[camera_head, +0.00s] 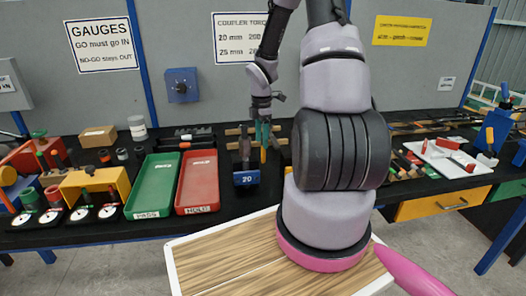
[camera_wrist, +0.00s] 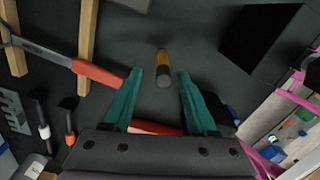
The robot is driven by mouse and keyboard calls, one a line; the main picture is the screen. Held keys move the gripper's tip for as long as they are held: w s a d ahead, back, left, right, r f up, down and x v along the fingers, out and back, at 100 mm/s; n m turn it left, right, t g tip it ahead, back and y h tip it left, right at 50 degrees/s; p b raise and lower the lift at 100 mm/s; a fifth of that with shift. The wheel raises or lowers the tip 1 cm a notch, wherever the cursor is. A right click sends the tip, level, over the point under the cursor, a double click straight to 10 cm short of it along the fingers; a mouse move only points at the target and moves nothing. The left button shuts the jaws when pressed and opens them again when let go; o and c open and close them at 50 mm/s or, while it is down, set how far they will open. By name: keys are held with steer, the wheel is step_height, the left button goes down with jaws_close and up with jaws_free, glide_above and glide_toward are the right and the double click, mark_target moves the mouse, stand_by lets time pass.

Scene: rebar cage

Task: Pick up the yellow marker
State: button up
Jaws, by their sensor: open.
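The yellow marker (camera_wrist: 163,60) shows in the wrist view as a short yellow cylinder with a grey end facing the camera. It stands over the dark tabletop, between and just beyond the tips of my gripper (camera_wrist: 160,76). The two teal fingers are apart, with a gap on each side of the marker, and hold nothing. In the head view my gripper (camera_head: 263,133) points down over the black table, with a yellow piece, likely the marker (camera_head: 263,153), at its tips. I cannot tell the exact height gap.
A blue-fronted black block (camera_head: 246,178) stands close by; wooden bars and a red-handled tool (camera_wrist: 95,72) lie left in the wrist view. Green (camera_head: 153,188) and red (camera_head: 198,184) trays are to the left. A white tray (camera_head: 447,158) is at right.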

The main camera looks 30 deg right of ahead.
mark_target(263, 162)
steer(key=f, duration=0.5)
steer(key=shift+s+d, duration=0.2)
jaws_close()
